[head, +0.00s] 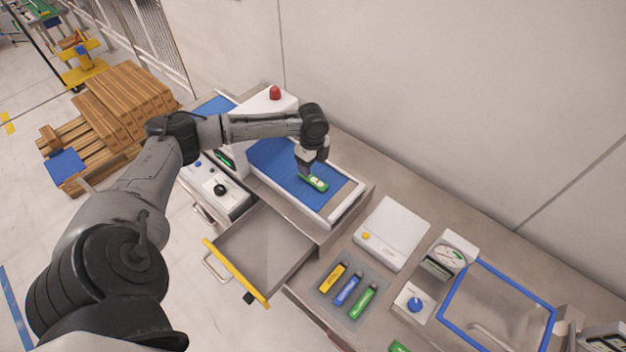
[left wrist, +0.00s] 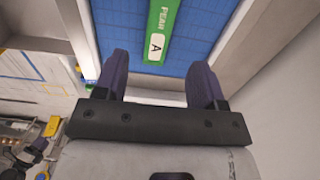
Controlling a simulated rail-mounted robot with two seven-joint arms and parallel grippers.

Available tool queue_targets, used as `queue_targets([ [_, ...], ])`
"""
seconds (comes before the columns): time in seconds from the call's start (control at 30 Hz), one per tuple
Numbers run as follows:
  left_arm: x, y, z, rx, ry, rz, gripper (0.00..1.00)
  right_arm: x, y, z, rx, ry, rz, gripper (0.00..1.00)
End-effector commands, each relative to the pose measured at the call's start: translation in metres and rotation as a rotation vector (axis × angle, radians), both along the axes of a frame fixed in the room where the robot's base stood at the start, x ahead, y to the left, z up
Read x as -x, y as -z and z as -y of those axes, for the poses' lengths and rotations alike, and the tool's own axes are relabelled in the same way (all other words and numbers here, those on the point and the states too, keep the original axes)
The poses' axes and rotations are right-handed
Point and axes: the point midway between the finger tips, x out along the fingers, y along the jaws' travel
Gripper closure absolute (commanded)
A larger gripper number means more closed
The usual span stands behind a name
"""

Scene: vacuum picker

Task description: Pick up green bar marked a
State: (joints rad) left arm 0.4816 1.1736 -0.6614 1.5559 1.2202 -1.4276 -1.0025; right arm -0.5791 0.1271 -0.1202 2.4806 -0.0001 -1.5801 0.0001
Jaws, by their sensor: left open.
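The green bar (head: 316,183) lies on the blue belt (head: 285,172) of the conveyor in the head view. In the left wrist view the green bar (left wrist: 159,30) shows a white label with the letter A and the word PEAR. My left gripper (head: 305,170) is just above the bar's near end in the head view. In the left wrist view its two dark fingers (left wrist: 158,82) are apart, with the bar's end beyond and between them in the picture. Nothing is held.
An open drawer (head: 262,250) with a yellow front juts out below the conveyor. A grey mat (head: 329,308) holds yellow, blue and green bars. A white box (head: 391,233), a dial gauge (head: 450,256) and a blue-rimmed tray (head: 497,304) stand to the right. A wall runs behind.

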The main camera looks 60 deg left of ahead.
Motion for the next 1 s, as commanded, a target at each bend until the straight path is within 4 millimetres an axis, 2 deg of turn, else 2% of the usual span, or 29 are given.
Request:
queue_targets([
  [0.27,0.001,0.015,0.0,-0.001,0.001,-0.001,0.36,0.0,-0.001,0.0,0.001,0.0,-0.001,0.57],
  [0.63,0.002,0.058,0.001,-0.001,0.0,-0.003,0.36,0.001,-0.009,-0.002,-0.008,0.006,-0.001,0.57],
  [1.0,0.002,0.065,0.001,-0.002,0.0,-0.002,0.37,0.001,-0.009,-0.003,-0.011,0.007,-0.002,0.57],
])
